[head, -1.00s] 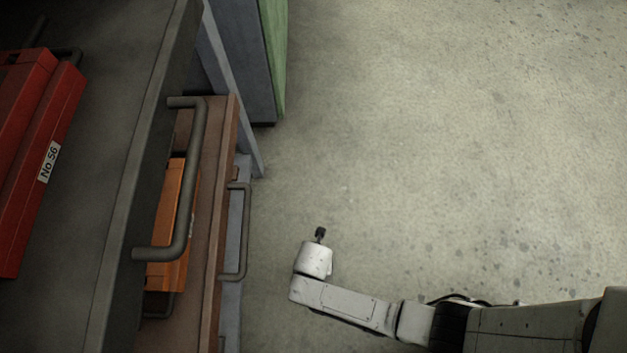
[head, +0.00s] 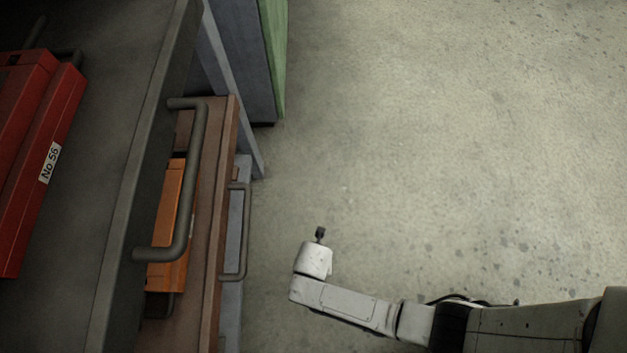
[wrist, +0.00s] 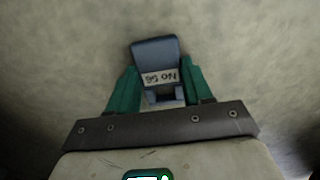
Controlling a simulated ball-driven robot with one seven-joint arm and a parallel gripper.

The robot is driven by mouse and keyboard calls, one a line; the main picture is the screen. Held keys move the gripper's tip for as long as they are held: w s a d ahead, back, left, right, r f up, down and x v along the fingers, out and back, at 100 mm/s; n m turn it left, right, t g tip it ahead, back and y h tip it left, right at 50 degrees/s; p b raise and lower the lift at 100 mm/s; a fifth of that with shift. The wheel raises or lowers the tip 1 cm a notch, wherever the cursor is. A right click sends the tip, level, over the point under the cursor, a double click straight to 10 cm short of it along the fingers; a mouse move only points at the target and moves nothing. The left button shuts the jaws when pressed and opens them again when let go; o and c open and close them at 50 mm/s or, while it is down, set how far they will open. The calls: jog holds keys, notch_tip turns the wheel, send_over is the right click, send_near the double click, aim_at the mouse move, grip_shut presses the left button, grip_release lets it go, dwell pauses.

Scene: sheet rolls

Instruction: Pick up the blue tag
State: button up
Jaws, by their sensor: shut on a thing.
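The blue tag (wrist: 156,50) shows in the wrist view, with a white label reading "No 56" on it. My gripper (wrist: 157,88) is shut on it, with one green finger at each side of the tag. Behind the tag in the wrist view is only blurred grey floor. In the head view my gripper (head: 320,234) is a small dark shape at the end of my white arm, above the floor and to the right of the drawers. The tag cannot be made out clearly there.
Open drawers stand at the left, with a dark handle (head: 187,190) and a lower handle (head: 244,232) sticking out towards my arm. A red case (head: 48,165) and an orange case (head: 173,225) lie in them. A green-edged cabinet (head: 273,60) stands behind. The floor (head: 430,130) at the right is clear.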

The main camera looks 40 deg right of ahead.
jog(key=shift+r+p, duration=0.4)
jog(key=shift+r, duration=0.2)
notch_tip(320, 180, up, 2)
jog(key=shift+r+p, duration=0.2)
jog(key=shift+p, duration=0.7)
jog(key=s+d+r+p, duration=0.3)
jog(key=s+r+p, duration=0.6)
jog(key=s, duration=0.4)
jog(key=shift+s+d+r, duration=0.15)
jog(key=shift+s+d, duration=0.05)
jog(key=shift+s, duration=0.1)
